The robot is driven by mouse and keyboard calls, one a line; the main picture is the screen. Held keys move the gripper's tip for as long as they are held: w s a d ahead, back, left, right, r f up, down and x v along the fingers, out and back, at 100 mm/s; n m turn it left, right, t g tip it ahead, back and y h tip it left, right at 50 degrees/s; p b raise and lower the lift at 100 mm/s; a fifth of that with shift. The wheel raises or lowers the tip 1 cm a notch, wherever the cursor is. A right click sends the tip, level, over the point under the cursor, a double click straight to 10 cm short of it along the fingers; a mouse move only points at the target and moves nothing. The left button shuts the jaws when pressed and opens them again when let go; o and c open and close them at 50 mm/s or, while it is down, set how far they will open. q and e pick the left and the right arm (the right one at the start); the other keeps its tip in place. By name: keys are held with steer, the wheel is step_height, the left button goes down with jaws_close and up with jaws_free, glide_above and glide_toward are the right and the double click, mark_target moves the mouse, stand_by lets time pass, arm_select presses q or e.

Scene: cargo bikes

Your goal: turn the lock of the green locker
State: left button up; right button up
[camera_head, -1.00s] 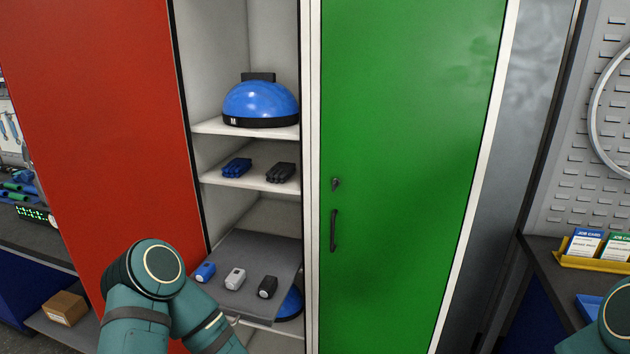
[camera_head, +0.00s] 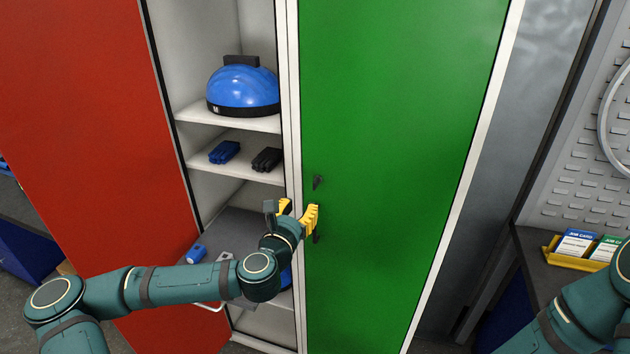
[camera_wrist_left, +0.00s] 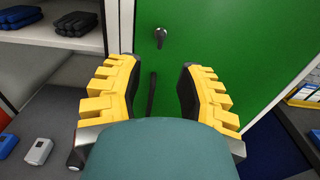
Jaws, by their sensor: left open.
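The green locker (camera_head: 400,140) is shut, a tall door with a white frame. Its lock (camera_head: 318,182) is a small dark piece near the door's left edge, and it also shows in the left wrist view (camera_wrist_left: 160,37). A dark vertical handle is below the lock; it shows between my fingers in the left wrist view (camera_wrist_left: 152,95). My left gripper (camera_head: 298,210) has yellow fingers, is open and empty, and is in front of the handle, a little below the lock. In the head view it partly hides the handle. My right gripper is not in view; only my right arm shows.
Left of the green door is an open locker with shelves (camera_head: 240,123), holding a blue helmet (camera_head: 243,90) and gloves. Its red door (camera_head: 100,120) stands open at left. A pull-out tray (camera_head: 240,222) with small items is under my left arm. A bench (camera_head: 560,285) is at right.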

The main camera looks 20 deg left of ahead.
mark_target(314, 185)
arm_select(q)
steer(key=w, duration=1.1)
steer(key=shift+w+d+p, duration=0.3)
steer(key=shift+w+p, duration=0.05)
jaws_close()
